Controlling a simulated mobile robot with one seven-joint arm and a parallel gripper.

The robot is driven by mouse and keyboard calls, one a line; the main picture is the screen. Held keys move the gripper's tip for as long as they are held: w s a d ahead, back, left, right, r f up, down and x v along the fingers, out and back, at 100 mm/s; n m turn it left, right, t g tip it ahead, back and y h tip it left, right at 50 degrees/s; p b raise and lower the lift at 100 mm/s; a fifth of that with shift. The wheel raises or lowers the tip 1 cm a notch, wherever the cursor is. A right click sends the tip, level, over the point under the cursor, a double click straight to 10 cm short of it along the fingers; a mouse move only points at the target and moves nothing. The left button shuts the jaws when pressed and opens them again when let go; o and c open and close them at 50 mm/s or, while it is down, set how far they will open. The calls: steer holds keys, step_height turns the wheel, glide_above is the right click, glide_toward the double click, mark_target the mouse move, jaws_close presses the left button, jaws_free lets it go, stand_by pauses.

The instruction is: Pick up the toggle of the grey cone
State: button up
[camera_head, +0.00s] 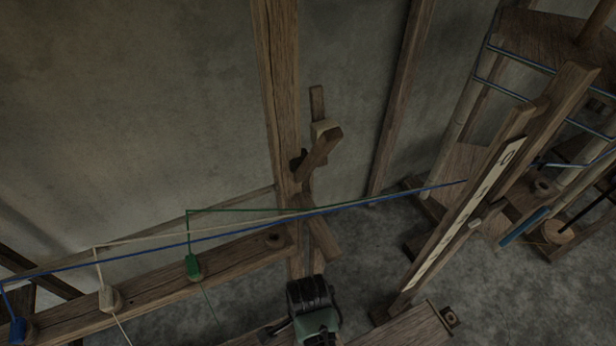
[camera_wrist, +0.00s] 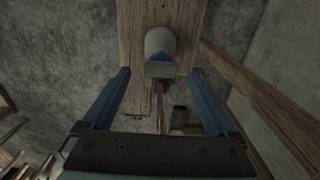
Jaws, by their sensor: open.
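In the wrist view a grey rounded piece (camera_wrist: 160,42) with a blue patch and a paler block-like end (camera_wrist: 160,69) shows against a wooden board. I cannot tell whether this is the grey cone's toggle. My gripper (camera_wrist: 160,75) is open, its two blue fingers apart on either side of that block end, with no contact visible. In the head view a pale grey-white toggle (camera_head: 109,299) hangs on a light thread at the lower left. My dark and green wrist is at the bottom centre there; the fingers are hidden.
A green toggle (camera_head: 194,268) and a blue toggle (camera_head: 17,330) hang beside the pale one, near a long wooden beam (camera_head: 150,275). Coloured threads cross above the beam. An upright post (camera_head: 277,90) stands behind; loom frames crowd the right.

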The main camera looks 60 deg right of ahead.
steer(key=shift+f, duration=1.15)
steer(key=c, duration=1.4)
step_height(320, 180, up, 10)
